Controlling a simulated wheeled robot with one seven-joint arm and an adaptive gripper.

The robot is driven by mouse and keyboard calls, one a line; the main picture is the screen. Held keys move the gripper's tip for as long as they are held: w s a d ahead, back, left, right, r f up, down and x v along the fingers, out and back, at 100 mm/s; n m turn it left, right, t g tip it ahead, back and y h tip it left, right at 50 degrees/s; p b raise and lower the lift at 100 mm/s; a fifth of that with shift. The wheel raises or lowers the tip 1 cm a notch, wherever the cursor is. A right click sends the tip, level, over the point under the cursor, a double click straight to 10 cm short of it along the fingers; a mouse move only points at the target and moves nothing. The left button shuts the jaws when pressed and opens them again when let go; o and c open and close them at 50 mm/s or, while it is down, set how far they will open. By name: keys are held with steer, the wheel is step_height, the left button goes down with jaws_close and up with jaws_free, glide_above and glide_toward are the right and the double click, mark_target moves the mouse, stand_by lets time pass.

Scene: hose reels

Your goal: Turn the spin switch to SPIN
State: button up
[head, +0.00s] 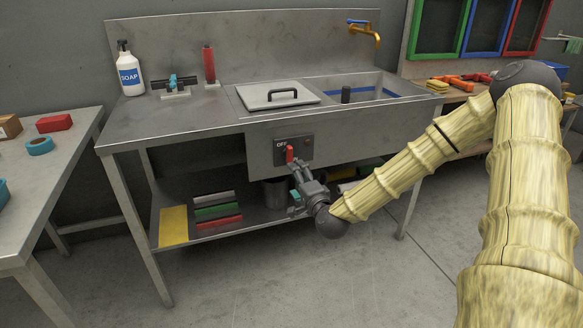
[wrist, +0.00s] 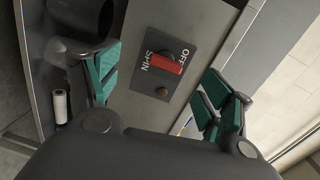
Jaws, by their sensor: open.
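The spin switch is a red lever (head: 290,154) on a dark plate on the front panel of the steel sink bench. In the wrist view the red lever (wrist: 166,64) lies beside the OFF and SPIN labels; the marking it selects is unclear. My gripper (head: 298,172) is in front of and just below the switch in the head view. In the wrist view my gripper (wrist: 157,82) has its green-padded fingers spread wide, one on each side of the switch plate, with nothing between them. The lever is clear of both pads. The SPIN label is not readable in the head view.
A covered basin (head: 255,97) and an open basin (head: 350,106) are above the panel. A lower shelf (head: 215,229) holds coloured bars and a bin. A side table (head: 25,180) stands at left. The floor in front is clear.

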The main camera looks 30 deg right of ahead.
mark_target(291, 157)
steer(key=shift+m+t+h, duration=0.3)
steer(key=shift+m+h, duration=0.3)
steer(key=shift+m, duration=0.1)
steer(key=x, duration=0.4)
steer(key=d+b+x, duration=0.1)
steer(key=x, duration=0.2)
steer(key=r+b+x, duration=0.1)
steer(key=x, duration=0.3)
steer(key=shift+d+r, duration=0.15)
steer(key=shift+d, duration=0.3)
steer(key=c, duration=1)
